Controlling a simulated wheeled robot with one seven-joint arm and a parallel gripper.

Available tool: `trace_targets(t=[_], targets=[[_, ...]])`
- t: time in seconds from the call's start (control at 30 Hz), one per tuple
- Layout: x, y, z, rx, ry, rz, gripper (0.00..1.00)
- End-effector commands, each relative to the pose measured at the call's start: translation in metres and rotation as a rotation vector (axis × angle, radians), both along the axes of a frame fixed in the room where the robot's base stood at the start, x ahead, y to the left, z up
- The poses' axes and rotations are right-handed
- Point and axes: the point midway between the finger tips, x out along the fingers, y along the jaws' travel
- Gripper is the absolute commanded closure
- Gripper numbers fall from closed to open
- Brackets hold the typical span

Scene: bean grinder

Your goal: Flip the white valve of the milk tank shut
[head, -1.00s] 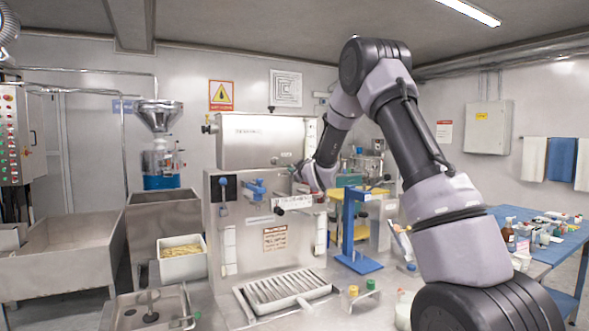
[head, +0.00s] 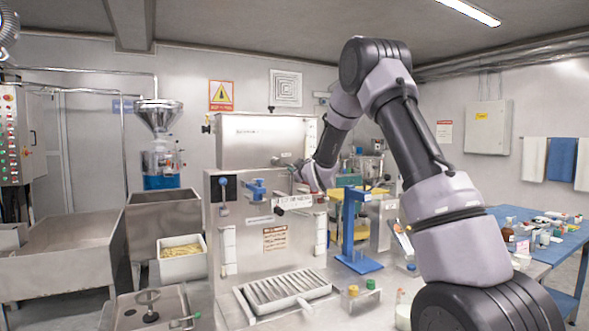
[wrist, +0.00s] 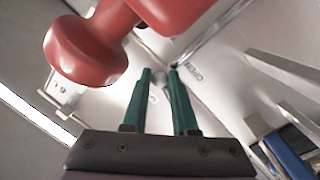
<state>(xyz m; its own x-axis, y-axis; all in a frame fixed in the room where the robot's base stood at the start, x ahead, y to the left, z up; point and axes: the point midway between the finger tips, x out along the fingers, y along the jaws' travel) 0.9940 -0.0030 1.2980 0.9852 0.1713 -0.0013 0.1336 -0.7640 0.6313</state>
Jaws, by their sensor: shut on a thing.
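The steel milk tank (head: 262,140) is a horizontal cylinder above an upright steel panel (head: 245,232). My gripper (head: 291,170) is at the tank's lower right side, small and partly hidden by my wrist in the head view. In the wrist view, my gripper (wrist: 158,78) has two green fingers drawn close together around a small pale piece (wrist: 157,82). This looks like the white valve's handle, but most of it is hidden between the fingertips, so I cannot tell its angle.
A big red rounded part (wrist: 85,52) hangs close to the fingers in the wrist view. Blue-handled fittings (head: 255,188) are on the panel. A blue stand (head: 352,235) and a drain tray (head: 285,292) stand below, on the counter.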

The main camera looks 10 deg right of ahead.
Motion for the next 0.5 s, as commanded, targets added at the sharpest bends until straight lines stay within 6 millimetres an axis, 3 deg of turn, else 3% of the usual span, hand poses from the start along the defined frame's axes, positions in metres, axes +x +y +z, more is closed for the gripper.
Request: trace_targets(t=[0.5], targets=[[0.001,-0.002,0.024,-0.297,-0.104,0.001,1.0]])
